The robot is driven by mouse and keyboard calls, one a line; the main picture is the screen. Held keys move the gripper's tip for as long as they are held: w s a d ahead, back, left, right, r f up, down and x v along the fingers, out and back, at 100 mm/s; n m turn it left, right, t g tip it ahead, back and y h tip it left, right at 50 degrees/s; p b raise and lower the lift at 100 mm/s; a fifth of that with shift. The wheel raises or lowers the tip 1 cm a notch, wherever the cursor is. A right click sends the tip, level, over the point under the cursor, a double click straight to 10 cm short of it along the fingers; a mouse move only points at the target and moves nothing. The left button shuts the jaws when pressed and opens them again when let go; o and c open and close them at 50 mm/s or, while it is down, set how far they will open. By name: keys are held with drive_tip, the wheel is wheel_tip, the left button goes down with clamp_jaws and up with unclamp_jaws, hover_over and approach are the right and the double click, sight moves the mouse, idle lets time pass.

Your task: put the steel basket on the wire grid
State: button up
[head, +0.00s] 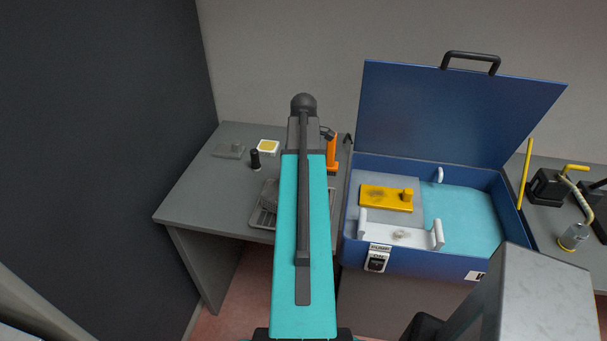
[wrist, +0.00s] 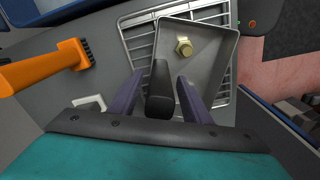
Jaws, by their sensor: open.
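The steel basket (wrist: 205,70) is a shallow grey pan with a brass nut (wrist: 183,47) inside. In the wrist view it overlaps the wire grid (wrist: 139,38); I cannot tell whether it rests fully on it. In the head view the grid (head: 262,218) lies on the grey table, partly hidden by my arm. My gripper (wrist: 160,105) is open. Its two purple fingers stand on either side of a dark, rounded piece (wrist: 160,90) at the basket's edge, which looks like its handle. Gaps show on both sides. The gripper is hidden in the head view.
An orange brush (wrist: 45,68) lies beside the grid. A white-and-yellow block (head: 268,147) and a small flat grey piece (head: 229,151) are at the table's back. An open blue case (head: 450,265) stands to the right. The table's front left (head: 200,205) is clear.

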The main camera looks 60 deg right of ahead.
drive_tip(key=shift+r+b, duration=1.5)
drive_tip(key=shift+r, duration=4.35)
drive_tip(key=shift+s, duration=0.1)
